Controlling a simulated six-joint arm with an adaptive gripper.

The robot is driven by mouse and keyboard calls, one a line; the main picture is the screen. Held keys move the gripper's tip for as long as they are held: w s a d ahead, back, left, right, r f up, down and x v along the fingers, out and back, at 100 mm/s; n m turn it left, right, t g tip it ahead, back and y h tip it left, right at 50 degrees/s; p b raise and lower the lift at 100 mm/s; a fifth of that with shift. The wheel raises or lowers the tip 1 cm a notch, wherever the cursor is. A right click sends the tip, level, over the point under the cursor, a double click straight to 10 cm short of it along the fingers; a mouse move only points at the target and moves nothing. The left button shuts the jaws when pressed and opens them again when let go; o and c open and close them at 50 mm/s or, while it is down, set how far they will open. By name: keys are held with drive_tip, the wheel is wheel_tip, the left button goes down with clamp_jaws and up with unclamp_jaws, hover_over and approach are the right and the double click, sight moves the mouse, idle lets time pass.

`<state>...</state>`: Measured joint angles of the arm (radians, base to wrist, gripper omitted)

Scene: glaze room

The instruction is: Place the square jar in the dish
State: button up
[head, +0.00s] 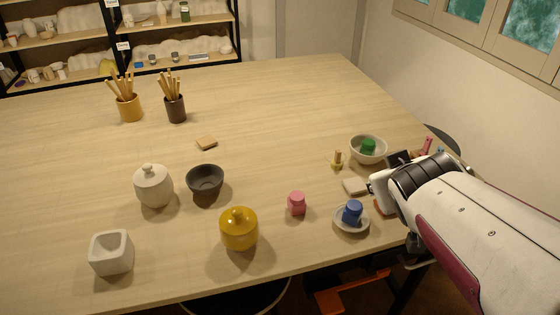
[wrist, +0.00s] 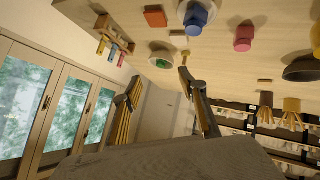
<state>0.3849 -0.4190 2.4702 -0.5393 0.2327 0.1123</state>
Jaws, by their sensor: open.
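A white square-walled, open-topped jar (head: 112,253) stands upright at the front left of the table. A shallow pale dish (head: 351,226) at the front right holds a small blue jar (head: 353,211); both also show at the top of the wrist view, the dish (wrist: 184,14) and the blue jar (wrist: 197,17). A pale bowl (head: 368,148) behind holds a small green jar (head: 368,145). My gripper (wrist: 166,97) is open and empty, fingers spread, raised and apart from these things. In the head view, my arm hides its fingertips.
A pink jar (head: 297,203), yellow lidded jar (head: 239,230), white lidded jar (head: 153,186) and dark bowl (head: 205,180) stand mid-table. Brush cups (head: 130,108) are at the back. A wooden rack (wrist: 111,30) and red block (wrist: 155,17) show in the wrist view. The back centre is clear.

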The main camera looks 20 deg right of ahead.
drive_tip(key=s+a+f+g+y, duration=0.1)
drive_tip(key=s+a+y, duration=0.1)
drive_tip(key=s+a, duration=0.4)
drive_tip(key=s+a+f+g+y, duration=0.2)
drive_tip(key=s+a, duration=0.5)
drive_tip(key=a, duration=0.4)
drive_tip(key=shift+a+y, duration=0.4)
drive_tip(key=shift+y, duration=0.2)
